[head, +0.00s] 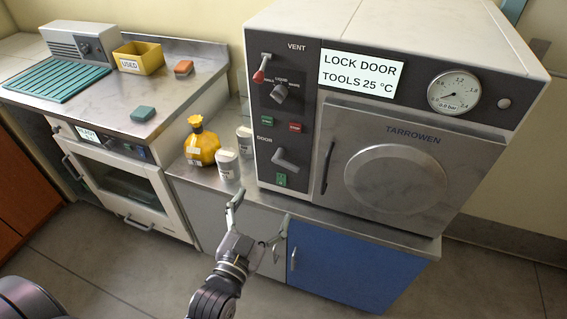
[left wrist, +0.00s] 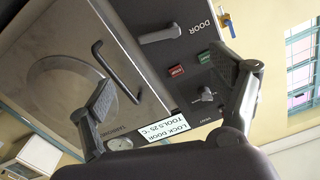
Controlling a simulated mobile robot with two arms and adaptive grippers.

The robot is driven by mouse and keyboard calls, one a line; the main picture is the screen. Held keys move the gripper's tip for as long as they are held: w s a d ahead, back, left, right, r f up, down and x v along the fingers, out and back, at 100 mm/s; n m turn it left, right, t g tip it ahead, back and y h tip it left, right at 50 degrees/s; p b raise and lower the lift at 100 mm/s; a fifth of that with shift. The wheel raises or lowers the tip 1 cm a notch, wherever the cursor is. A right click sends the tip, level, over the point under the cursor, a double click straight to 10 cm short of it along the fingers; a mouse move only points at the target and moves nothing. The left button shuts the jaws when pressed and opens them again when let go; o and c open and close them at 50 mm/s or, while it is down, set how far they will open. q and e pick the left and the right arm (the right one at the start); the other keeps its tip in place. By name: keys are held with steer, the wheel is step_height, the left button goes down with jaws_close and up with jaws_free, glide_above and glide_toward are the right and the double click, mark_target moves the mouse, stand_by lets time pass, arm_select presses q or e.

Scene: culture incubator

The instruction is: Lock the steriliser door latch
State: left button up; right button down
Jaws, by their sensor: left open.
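The steriliser (head: 300,120) stands on the bench with its door (head: 395,180) closed flush in the front. The grey door latch lever (head: 287,160) is on the dark panel under the word DOOR, above a small green marker (head: 281,181). The lever also shows in the left wrist view (left wrist: 161,35), between and beyond the fingertips. My left gripper (head: 259,212) is open and empty, below and in front of the latch, apart from it. Its two spread fingers show in the left wrist view (left wrist: 165,85). My right gripper is not in view.
A yellow bottle (head: 201,145) and white containers (head: 229,165) stand left of the steriliser. The vent lever (head: 262,70), a knob (head: 279,93) and green and red buttons sit above the latch. The black door handle (head: 328,167) is to its right. A sign reads LOCK DOOR (head: 360,73).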

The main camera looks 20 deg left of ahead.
mark_target(285, 165)
arm_select(q)
steer(key=w, duration=0.5)
steer(key=w+p, duration=0.1)
steer(key=w, duration=0.9)
steer(key=shift+w+d, duration=0.1)
steer(key=shift+d, duration=0.15)
steer(key=shift+c, duration=0.5)
